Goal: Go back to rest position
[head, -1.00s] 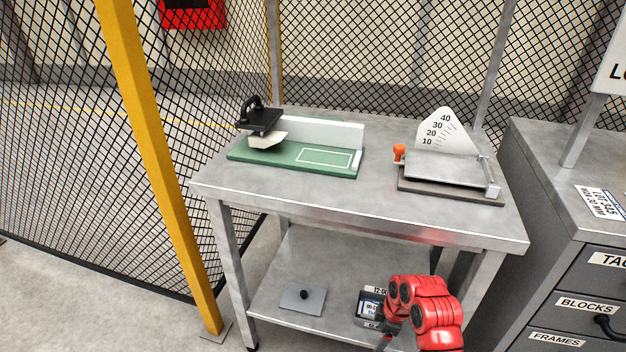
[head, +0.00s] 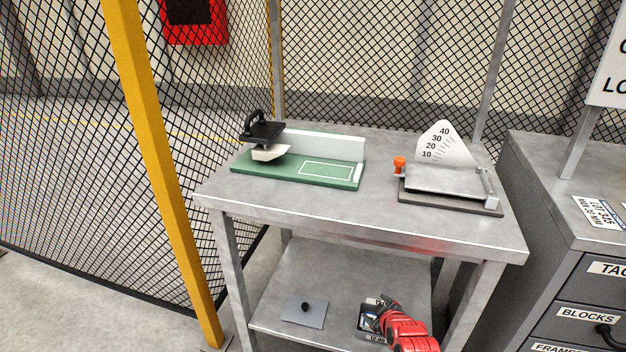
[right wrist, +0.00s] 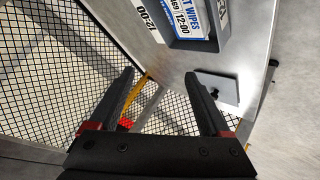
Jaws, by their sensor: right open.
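My right gripper (right wrist: 160,77) is open in the right wrist view, with nothing between its two dark fingers. In the head view, my red right arm (head: 406,332) comes in from the bottom edge in front of the table's lower shelf, and its gripper overlaps a small grey bin (head: 370,330) in the picture. The bin, with its labels and a wipes pack, also shows in the right wrist view (right wrist: 192,42), apart from the fingertips. My left gripper is in neither view.
The metal table (head: 330,218) holds a green-based fixture (head: 330,172) with a black-handled press and an angle plate (head: 440,180). A flat knobbed plate (head: 304,311) lies on the lower shelf. A grey drawer cabinet (head: 560,255) stands right; mesh fence and a yellow post (head: 160,150) stand left.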

